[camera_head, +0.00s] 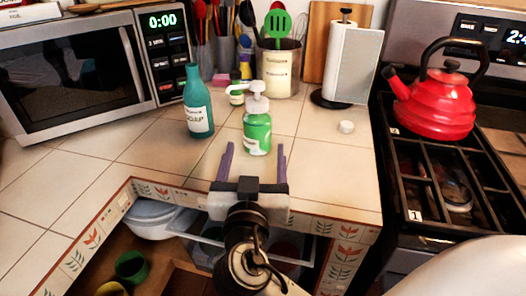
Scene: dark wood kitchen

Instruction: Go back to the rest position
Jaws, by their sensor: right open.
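My right gripper (252,164) is in front of the tiled counter, above its front edge. Its two purple fingers are spread apart and point toward the counter, with nothing visible between them. A green pump bottle with a white top (257,133) stands upright on the counter just beyond the fingertips, apart from them as far as I can tell. My left gripper is not in view.
A teal bottle (197,103) stands left of the pump bottle, near the microwave (88,66). A utensil holder (279,70) and paper towel roll (354,63) stand behind. A red kettle (434,103) sits on the stove at right.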

